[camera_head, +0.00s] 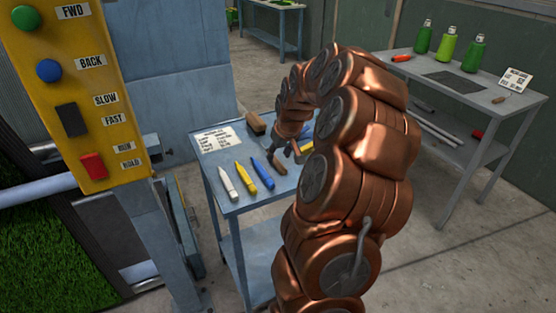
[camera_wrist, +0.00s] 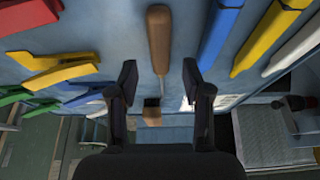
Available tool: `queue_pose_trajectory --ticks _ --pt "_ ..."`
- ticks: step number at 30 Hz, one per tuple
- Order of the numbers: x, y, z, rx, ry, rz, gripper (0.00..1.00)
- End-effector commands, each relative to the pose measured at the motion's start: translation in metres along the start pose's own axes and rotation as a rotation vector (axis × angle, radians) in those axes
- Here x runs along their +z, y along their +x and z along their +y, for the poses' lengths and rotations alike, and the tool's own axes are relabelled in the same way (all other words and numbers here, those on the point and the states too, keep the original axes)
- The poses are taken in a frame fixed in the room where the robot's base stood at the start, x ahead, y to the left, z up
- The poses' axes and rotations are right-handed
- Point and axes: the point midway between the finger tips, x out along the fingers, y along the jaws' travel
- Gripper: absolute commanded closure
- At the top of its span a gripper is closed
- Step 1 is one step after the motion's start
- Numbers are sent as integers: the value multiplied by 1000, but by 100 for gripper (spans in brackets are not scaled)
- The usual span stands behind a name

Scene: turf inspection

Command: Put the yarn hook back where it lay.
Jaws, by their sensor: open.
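The yarn hook (camera_wrist: 158,40) has a brown wooden handle and a thin metal shaft. In the wrist view it appears to lie on the blue cart top (camera_wrist: 105,25), beside the blue marker. In the head view its handle (camera_head: 280,167) shows just in front of my gripper (camera_head: 287,152). My gripper (camera_wrist: 159,80) is open, with a finger on each side of the shaft's line and a gap on both sides. The fingers do not touch the hook. The hook's tip is hard to make out.
White (camera_head: 228,182), yellow (camera_head: 240,176) and blue (camera_head: 263,172) markers lie left of the hook. Coloured clamps (camera_wrist: 50,75) lie on its other side. A brown block (camera_head: 256,123) and a label sheet (camera_head: 216,139) are at the back. A yellow control panel (camera_head: 124,60) stands at left.

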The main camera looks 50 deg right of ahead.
Motion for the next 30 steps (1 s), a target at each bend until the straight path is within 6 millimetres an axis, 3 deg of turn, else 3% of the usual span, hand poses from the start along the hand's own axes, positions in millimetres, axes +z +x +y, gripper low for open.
queue_pose_trajectory --ticks 12,18,24,27,30 --pt "0 -69 0 1 -1 3 51" --pt "0 -84 0 1 0 2 51" --pt "0 -87 -1 -1 -2 0 51" --pt "3 -89 -18 -13 -21 -11 51" --pt "14 -97 -58 -40 -67 -39 51"
